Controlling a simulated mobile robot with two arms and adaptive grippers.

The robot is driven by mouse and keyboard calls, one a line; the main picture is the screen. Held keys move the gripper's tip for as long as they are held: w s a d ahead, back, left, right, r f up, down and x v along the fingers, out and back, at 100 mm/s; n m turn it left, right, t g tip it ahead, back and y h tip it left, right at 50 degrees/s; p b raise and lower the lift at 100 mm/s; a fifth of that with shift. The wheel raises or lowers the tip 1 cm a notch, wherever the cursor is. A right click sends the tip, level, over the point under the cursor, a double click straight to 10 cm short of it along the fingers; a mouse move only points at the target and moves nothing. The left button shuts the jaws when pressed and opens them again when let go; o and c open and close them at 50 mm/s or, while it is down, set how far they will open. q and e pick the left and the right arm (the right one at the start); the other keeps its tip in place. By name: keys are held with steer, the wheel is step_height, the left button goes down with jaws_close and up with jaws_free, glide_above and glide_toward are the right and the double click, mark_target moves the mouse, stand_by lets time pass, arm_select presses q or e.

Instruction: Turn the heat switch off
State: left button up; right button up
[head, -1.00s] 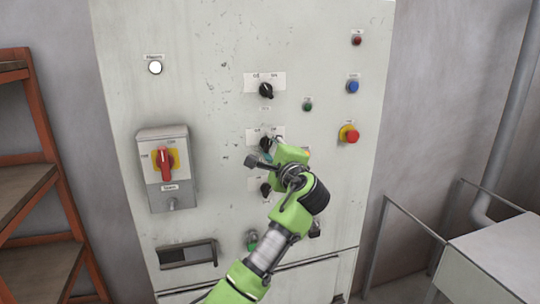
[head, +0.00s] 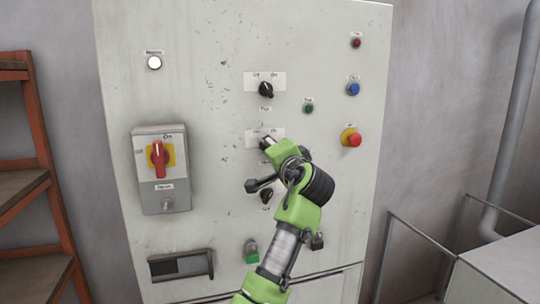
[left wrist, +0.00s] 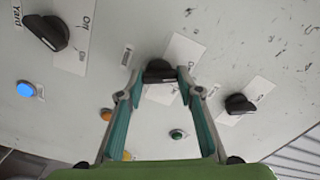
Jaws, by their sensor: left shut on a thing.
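The cabinet front carries a column of black rotary knobs with white Off/On plates. My left gripper (head: 266,145) is at the middle knob, whose plate (head: 275,133) shows above it. In the left wrist view, my left gripper (left wrist: 159,88) has its two teal-lined fingers on either side of that black knob (left wrist: 160,71), shut on it. Its name label is too small to read, so I cannot tell by text that it is the heat switch. The knob is mostly hidden in the head view, and its exact angle is unclear. My right gripper is not in view.
An upper knob (head: 266,90) and a lower knob (head: 267,196) are close by. A red-handled main switch (head: 159,158) is at left, a red emergency button (head: 351,138) at right. Blue (head: 353,89) and green (head: 308,107) buttons are also there. An orange rack (head: 45,180) stands left.

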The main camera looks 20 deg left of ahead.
arm_select(q)
steer(key=shift+f+n, duration=0.1)
steer(key=shift+n, duration=0.2)
steer(key=o, duration=1.1)
steer(key=v, duration=1.2)
